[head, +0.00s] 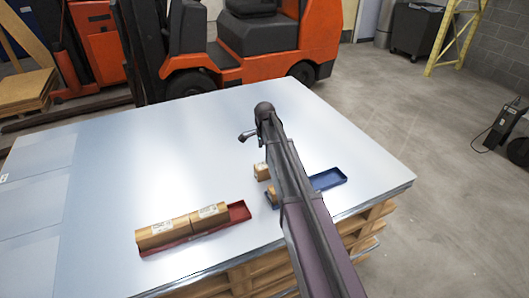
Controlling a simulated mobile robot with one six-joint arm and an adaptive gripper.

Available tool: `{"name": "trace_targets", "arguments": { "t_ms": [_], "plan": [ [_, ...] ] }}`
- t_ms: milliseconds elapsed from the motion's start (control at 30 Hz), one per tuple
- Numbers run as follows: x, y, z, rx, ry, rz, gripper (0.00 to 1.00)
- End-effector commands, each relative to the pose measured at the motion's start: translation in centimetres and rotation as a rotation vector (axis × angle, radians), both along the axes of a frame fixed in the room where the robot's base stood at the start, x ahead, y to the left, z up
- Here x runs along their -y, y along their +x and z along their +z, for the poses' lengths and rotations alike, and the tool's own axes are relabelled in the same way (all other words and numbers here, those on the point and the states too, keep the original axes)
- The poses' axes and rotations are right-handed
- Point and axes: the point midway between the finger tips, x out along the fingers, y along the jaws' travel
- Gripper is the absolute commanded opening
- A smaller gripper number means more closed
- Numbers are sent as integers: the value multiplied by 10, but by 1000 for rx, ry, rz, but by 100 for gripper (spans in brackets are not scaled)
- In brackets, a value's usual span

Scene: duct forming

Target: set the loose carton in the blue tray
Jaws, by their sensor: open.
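A small brown carton (261,172) stands loose on the metal sheet, just left of my arm, which may hide part of it. The blue tray (329,179) lies behind my arm; its right end shows empty and its middle is hidden. Another brown carton (271,195) shows at the tray's left end, partly covered by my arm, and seems to sit in it. My gripper (246,136) is open and empty, beyond the loose carton and apart from it, above the sheet.
A red tray (240,211) with two brown cartons (181,226) lies at the front left. The metal sheet (150,150) is clear at the left and back. It rests on a wooden pallet (262,270). An orange forklift (195,55) stands behind.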

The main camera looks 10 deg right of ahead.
Motion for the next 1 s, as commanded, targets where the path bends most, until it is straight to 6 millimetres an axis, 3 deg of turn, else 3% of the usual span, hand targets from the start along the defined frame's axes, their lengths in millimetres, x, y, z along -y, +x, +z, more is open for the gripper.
{"name": "trace_targets", "arguments": {
  "t_ms": [700,1000],
  "plan": [
    [0,0,-68,0,0,1,100],
    [0,0,-84,0,0,1,100]
  ]
}}
